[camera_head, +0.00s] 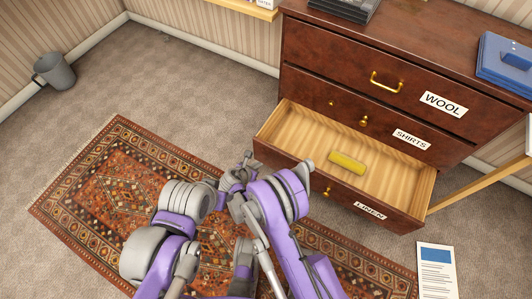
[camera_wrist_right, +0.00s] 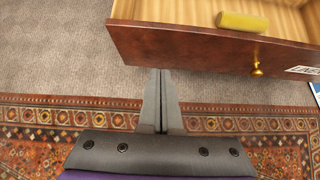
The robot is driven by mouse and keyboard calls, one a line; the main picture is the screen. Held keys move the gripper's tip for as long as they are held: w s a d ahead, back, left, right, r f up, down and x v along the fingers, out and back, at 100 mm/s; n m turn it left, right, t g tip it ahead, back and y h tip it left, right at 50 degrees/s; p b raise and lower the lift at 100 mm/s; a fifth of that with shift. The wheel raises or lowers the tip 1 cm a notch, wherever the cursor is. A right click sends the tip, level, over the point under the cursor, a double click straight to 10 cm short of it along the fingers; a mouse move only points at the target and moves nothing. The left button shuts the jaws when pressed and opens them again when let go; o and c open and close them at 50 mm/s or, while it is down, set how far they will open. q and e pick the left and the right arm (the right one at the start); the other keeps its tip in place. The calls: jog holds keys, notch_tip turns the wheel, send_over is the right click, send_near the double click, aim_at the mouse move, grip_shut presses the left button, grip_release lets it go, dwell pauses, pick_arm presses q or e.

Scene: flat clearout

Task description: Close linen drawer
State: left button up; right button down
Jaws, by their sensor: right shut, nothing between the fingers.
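The linen drawer (camera_head: 292,166) is the bottom drawer of the dark wooden dresser and stands pulled out, its pale wooden inside showing. Its front carries a LINEN label (camera_head: 370,211) and a brass knob (camera_head: 326,192). A yellow cylinder (camera_head: 347,162) lies inside. My right gripper (camera_head: 247,158) is just in front of the left part of the drawer front. In the right wrist view its fingers (camera_wrist_right: 160,75) are shut and empty, their tips at the lower edge of the drawer front (camera_wrist_right: 200,47), left of the knob (camera_wrist_right: 257,68). I cannot tell whether they touch. My left gripper does not show.
The wool drawer (camera_head: 385,60) and shirts drawer (camera_head: 345,100) above are shut. A patterned rug (camera_head: 100,185) lies on the carpet before the dresser. A wooden bar (camera_head: 480,186) slants at the right, near a paper sheet (camera_head: 436,270). A grey bin (camera_head: 55,71) stands far left.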

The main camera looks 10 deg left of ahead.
aim_at(274, 151)
jog(key=shift+w+d+r+b+x, duration=0.1)
jog(key=shift+w+r+b+x, duration=0.2)
jog(key=shift+x, duration=1.85)
jog(key=shift+w+d+r+b+x, duration=0.1)
jog(key=shift+w+r+b+x, duration=0.2)
jog(key=shift+x, duration=1.85)
jog(key=shift+w+d+r+b+x, duration=0.15)
jog(key=shift+w+r+b+x, duration=0.15)
jog(key=shift+x, duration=1.85)
